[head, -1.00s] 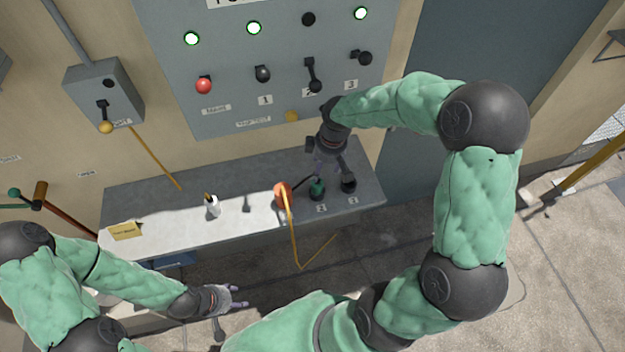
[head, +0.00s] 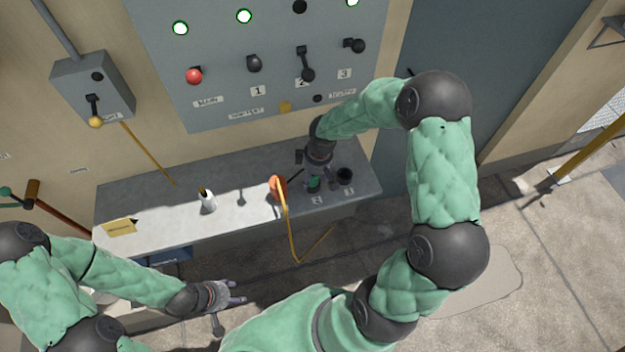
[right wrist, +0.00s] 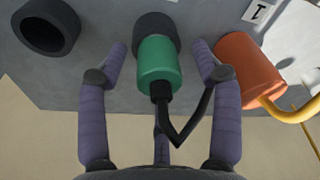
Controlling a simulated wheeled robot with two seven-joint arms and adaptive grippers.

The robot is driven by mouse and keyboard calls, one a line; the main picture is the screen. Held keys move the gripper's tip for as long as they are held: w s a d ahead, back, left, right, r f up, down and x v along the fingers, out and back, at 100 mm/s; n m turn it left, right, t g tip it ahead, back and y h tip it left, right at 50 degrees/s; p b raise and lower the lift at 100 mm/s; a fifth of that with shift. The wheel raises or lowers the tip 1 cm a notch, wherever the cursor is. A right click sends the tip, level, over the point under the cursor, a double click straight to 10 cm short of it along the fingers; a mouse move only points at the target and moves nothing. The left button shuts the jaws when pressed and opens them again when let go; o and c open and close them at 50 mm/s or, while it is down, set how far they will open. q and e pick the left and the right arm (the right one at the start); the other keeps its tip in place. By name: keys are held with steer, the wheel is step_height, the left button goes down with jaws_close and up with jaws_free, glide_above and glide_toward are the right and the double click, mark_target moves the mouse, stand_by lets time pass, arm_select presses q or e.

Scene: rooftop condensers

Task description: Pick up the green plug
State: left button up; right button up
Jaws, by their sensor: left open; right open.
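The green plug (head: 313,182) sits in a dark round socket on the grey shelf (head: 150,189), below the panel. In the right wrist view the green plug (right wrist: 160,64) is a green cylinder with a black cable bending from its near end. My right gripper (head: 318,178) is open around it; in the right wrist view its purple fingers (right wrist: 160,62) stand on either side of the plug, with gaps visible. My left gripper (head: 238,293) is open and empty, low in front of the shelf.
An orange plug (head: 277,187) with a yellow cable stands close left of the green plug. An empty black socket (head: 345,176) is to its right. A white bottle-like item (head: 207,201) and a yellow note (head: 120,228) are further left on the shelf.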

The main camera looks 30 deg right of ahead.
steer(key=c, duration=1.2)
steer(key=shift+c, duration=0.2)
steer(key=shift+r, duration=0.1)
